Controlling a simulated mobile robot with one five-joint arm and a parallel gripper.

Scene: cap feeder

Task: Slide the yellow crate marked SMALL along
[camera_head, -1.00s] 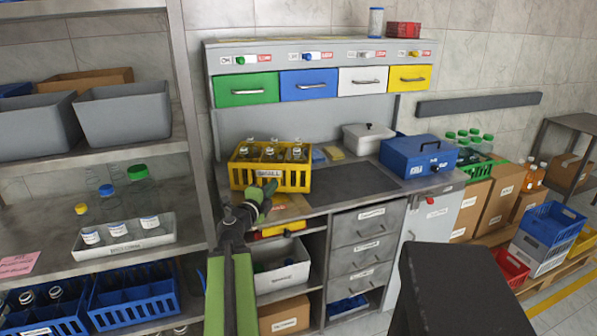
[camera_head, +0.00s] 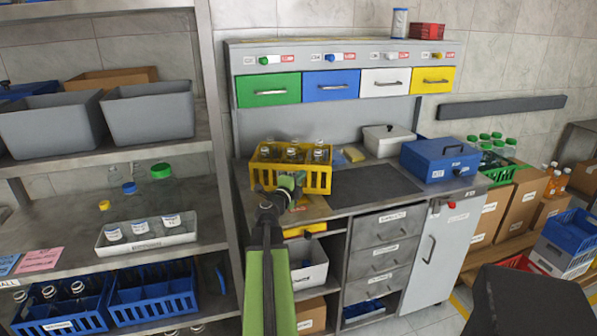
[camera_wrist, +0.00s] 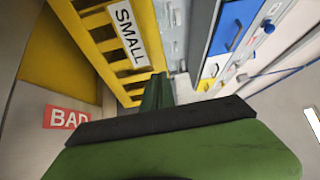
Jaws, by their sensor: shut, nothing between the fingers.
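The yellow crate (camera_head: 318,183) stands upright on the left part of the grey workbench and holds several clear bottles. Its SMALL label shows in the wrist view, where the crate (camera_wrist: 88,42) fills the upper left. My gripper (camera_head: 291,182) is shut and empty at the front face of the crate, and it covers the label in the head view.
Right of the crate lies a dark mat (camera_head: 376,190), with bare room on it. A blue box (camera_head: 430,160) stands beyond the mat, and a white bin (camera_head: 388,141) behind it. A shelf post (camera_head: 222,150) rises left of the bench.

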